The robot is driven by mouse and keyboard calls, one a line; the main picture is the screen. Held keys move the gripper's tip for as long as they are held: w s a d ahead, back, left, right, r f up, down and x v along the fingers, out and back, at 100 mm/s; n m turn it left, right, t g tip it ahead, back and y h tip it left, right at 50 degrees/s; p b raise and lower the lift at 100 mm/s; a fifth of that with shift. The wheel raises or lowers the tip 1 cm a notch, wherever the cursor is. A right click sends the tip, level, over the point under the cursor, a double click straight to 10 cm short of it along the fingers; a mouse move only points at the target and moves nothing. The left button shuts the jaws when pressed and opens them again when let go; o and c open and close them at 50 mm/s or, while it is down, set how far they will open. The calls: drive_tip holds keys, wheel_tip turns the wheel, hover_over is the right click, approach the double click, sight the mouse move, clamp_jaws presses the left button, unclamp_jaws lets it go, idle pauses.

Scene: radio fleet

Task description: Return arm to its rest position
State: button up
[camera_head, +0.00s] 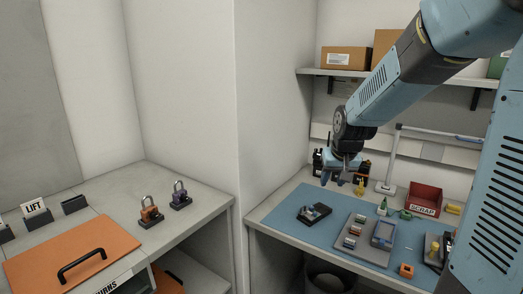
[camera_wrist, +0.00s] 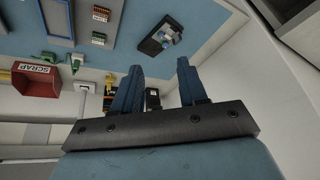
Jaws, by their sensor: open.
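My arm reaches in from the upper right in the head view. My gripper (camera_head: 343,180) hangs above the back of the blue mat (camera_head: 285,218) on the right bench. In the wrist view the two blue fingers of my gripper (camera_wrist: 158,85) stand apart with nothing between them. A dark open device (camera_head: 314,212) lies on the mat, below and left of the gripper. It also shows in the wrist view (camera_wrist: 160,35), beyond the fingertips. Black and orange items (camera_head: 318,160) stand behind the gripper, partly hidden by it.
A grey tray (camera_head: 347,248) with small parts lies on the mat. A red SCRAP bin (camera_head: 424,198) and a lamp (camera_head: 392,165) stand behind it. A shelf (camera_head: 345,73) with boxes is above. The left bench holds padlocks (camera_head: 150,213) and an orange panel (camera_head: 60,260). A wall corner (camera_head: 238,120) juts between benches.

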drive_tip(key=s+r, duration=0.4)
drive_tip(key=s, duration=0.8)
drive_tip(key=s+r, duration=0.5)
drive_tip(key=s, duration=0.7)
drive_tip(key=shift+s+d+r+t, duration=0.25)
drive_tip(key=shift+s+d+t, duration=0.05)
drive_tip(key=shift+t, duration=0.1)
